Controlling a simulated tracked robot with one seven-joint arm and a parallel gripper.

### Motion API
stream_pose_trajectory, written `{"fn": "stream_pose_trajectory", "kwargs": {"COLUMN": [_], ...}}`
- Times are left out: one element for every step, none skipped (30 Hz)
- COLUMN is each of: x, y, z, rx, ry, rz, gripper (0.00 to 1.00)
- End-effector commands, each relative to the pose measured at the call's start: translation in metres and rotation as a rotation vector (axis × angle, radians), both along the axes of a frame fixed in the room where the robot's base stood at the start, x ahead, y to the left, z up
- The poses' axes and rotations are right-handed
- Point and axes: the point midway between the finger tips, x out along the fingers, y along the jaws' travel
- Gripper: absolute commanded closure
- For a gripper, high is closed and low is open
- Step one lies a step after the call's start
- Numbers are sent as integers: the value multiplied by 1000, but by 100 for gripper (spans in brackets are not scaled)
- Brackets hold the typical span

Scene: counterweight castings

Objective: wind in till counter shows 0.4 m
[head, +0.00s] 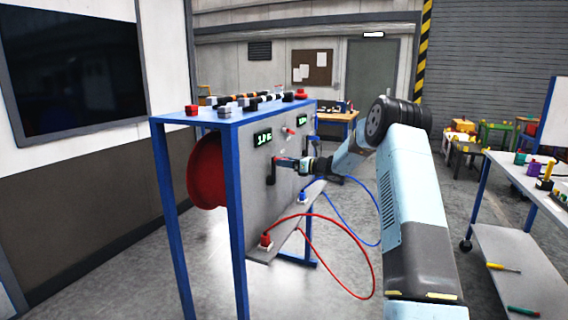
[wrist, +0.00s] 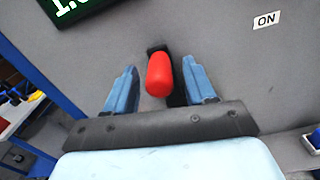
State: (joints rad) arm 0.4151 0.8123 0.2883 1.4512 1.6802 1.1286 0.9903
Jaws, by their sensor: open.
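The counter's lower edge shows in the wrist view (wrist: 72,8), starting with 1 and cut off. A red drum (head: 205,172) sits behind the panel. My gripper (head: 284,162) is at the panel, below the counter. In the wrist view a red knob on a black crank (wrist: 160,76) lies between my blue fingers, which are open with a gap on both sides.
A second display (head: 302,119) and a red button (head: 290,131) are further along the panel. An ON label (wrist: 266,20) is right of the knob. Red (head: 372,270) and blue (head: 340,215) cables loop from a low shelf. A white workbench (head: 540,185) stands at the right.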

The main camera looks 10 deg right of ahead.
Motion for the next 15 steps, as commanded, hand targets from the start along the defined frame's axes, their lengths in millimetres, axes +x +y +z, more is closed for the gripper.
{"fn": "stream_pose_trajectory", "kwargs": {"x": [3,4,5,6,7,8,8,8,8,8,8,8,8,8,8], "y": [4,6,8,10,11,12,12,12,12,12,12,12,12,12,12], "z": [0,0,0,0,0,0,0,0,0,0,0,0,0,0,0], "rx": [0,0,0,-1,-1,0,0,0,0,0,0,0,0,0,0], "ry": [0,0,0,0,0,0,0,0,0,0,0,0,0,0,0], "rz": [0,1,1,1,1,1,1,1,1,1,1,1,1,1,1], "gripper": [45,45,45,45,45,45,45,45,45,45,45,45,45,45,46]}}
